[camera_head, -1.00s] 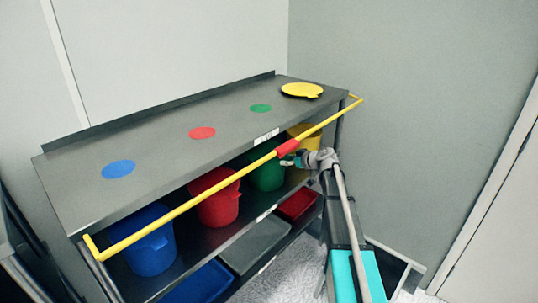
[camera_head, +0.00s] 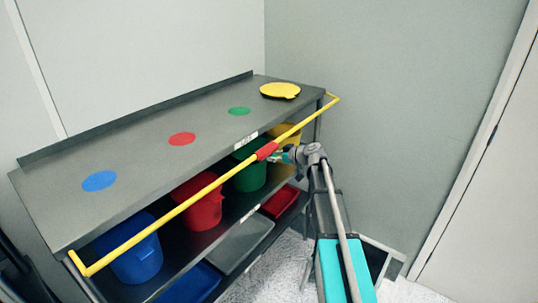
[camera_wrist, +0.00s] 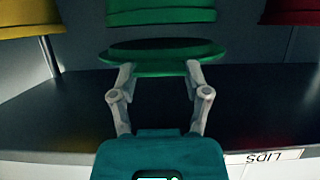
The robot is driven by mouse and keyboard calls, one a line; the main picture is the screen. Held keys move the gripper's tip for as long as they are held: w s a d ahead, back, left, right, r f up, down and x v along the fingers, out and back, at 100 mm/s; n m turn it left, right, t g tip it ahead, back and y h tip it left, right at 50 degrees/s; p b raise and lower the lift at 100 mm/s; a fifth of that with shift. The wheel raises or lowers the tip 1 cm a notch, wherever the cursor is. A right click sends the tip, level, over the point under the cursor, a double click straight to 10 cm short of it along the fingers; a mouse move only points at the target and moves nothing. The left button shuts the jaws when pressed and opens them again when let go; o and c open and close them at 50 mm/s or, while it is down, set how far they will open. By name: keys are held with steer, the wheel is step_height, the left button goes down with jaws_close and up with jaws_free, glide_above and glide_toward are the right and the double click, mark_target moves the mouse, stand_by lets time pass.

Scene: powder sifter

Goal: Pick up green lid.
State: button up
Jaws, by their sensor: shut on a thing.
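The green lid (camera_wrist: 158,55) is a round disc between my gripper's two fingertips in the wrist view. My gripper (camera_wrist: 157,69) is shut on its near edge. In the head view my gripper (camera_head: 290,154) is in front of the rack, beside the red sleeve on the yellow bar, and the lid there is mostly hidden. The green bucket (camera_head: 250,176) stands on the shelf behind. It shows close beyond the lid in the wrist view (camera_wrist: 160,14), and I cannot tell if they touch.
The yellow bar (camera_head: 190,202) runs along the front of the rack (camera_head: 60,215). Blue (camera_head: 136,262), red (camera_head: 202,204) and yellow buckets (camera_head: 288,135) stand on its shelf. A yellow lid (camera_head: 280,90) lies on top, beside colored discs. White floor is clear at the right.

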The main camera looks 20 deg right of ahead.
steer(key=s+d, duration=0.9)
steer(key=s, duration=0.2)
steer(key=shift+s+d, duration=0.15)
steer(key=shift+s, duration=0.2)
